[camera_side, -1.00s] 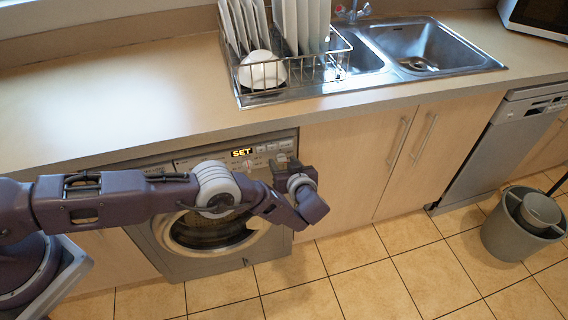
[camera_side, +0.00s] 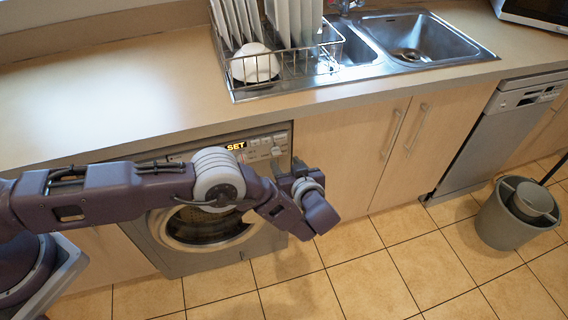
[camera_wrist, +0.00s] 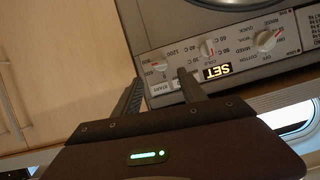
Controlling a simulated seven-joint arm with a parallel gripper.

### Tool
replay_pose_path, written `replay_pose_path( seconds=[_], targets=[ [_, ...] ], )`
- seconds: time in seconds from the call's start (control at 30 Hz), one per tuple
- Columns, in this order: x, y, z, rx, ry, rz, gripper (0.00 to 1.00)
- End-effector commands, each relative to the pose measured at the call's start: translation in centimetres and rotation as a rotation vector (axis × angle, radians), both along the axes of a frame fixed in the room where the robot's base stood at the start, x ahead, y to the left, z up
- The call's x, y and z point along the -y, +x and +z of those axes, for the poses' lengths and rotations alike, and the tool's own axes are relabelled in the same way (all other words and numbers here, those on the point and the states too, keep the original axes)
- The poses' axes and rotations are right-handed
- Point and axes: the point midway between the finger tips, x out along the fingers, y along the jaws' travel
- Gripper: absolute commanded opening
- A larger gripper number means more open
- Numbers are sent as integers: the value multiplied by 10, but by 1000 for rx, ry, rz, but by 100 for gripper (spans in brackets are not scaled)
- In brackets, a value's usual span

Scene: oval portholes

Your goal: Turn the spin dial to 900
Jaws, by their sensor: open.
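The spin dial (camera_wrist: 158,66) is a small pale round knob with a reddish mark, on the washing machine's grey panel, seen upside down in the wrist view. Numbers are printed around it, with 1200 readable to its right; the exact setting is too small to tell. My gripper (camera_wrist: 160,76) is open, its two dark fingers pointing toward the panel, with the spin dial just beyond and between the tips. No contact shows. In the side view my gripper (camera_side: 297,168) is at the right end of the washing machine (camera_side: 172,262), its fingers hard to make out.
Two other dials (camera_wrist: 207,47) (camera_wrist: 265,40) and a lit SET display (camera_wrist: 216,71) share the panel. A start button (camera_wrist: 161,87) is close to the spin dial. The worktop (camera_side: 130,90) overhangs above.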

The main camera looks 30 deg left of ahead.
Motion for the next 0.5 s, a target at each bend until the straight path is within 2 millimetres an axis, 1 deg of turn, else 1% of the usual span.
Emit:
replay_pose_path(
  seconds=[0.07, 0.3, 0.4, 0.5],
  targets=[
    [-5, 3, -4, -2, 1, 3, 49],
    [-37, 31, -22, -2, 1, 4, 49],
    [-45, 40, -26, -1, 1, 4, 49],
    [-49, 43, -28, -2, 2, 2, 49]
  ],
)
